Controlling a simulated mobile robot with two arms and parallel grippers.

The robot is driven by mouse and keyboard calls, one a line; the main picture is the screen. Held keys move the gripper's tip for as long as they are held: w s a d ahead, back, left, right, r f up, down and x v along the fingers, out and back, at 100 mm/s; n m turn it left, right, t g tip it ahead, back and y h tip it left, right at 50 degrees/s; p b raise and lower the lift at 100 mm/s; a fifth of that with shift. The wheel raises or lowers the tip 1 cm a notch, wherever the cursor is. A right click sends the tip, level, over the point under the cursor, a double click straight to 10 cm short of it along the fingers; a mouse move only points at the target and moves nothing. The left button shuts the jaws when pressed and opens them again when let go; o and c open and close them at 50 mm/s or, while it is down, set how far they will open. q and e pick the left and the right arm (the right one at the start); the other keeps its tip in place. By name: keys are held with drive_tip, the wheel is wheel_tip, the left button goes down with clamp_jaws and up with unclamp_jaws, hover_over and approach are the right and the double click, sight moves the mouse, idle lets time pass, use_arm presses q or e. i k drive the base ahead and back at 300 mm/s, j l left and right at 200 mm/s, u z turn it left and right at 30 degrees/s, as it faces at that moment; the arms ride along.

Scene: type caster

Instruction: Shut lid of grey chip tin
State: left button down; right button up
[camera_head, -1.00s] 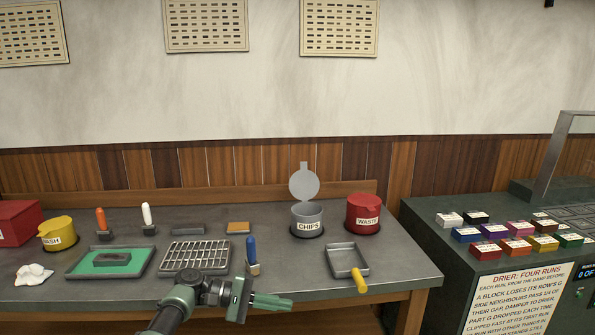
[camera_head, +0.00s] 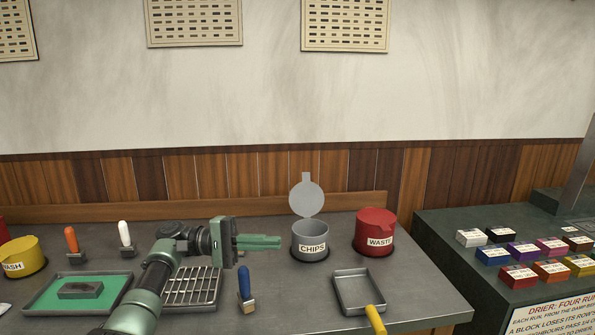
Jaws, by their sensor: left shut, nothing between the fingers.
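The grey chip tin (camera_head: 310,241), labelled CHIPS, stands on the bench near the back. Its round grey lid (camera_head: 306,198) is raised upright behind the opening, with a tab pointing up. My left gripper (camera_head: 279,242) has green fingers, shut and empty, pointing right. In the picture its tips are just left of the tin's wall, with a small gap. I cannot tell its exact depth relative to the tin. My right gripper is not in view.
A red waste tin (camera_head: 375,232) stands close to the right of the chip tin. A grey tray (camera_head: 358,291) with a yellow-handled tool (camera_head: 376,320) lies in front. A blue-handled tool (camera_head: 245,286) stands below my gripper. A wire rack (camera_head: 192,292) lies under my arm.

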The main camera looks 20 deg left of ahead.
sight(306, 198)
drive_tip(key=i+j, duration=0.25)
drive_tip(key=i, duration=0.2)
drive_tip(key=i+j, duration=0.25)
drive_tip(key=i, duration=0.2)
drive_tip(key=i+j, duration=0.25)
drive_tip(key=i, duration=0.25)
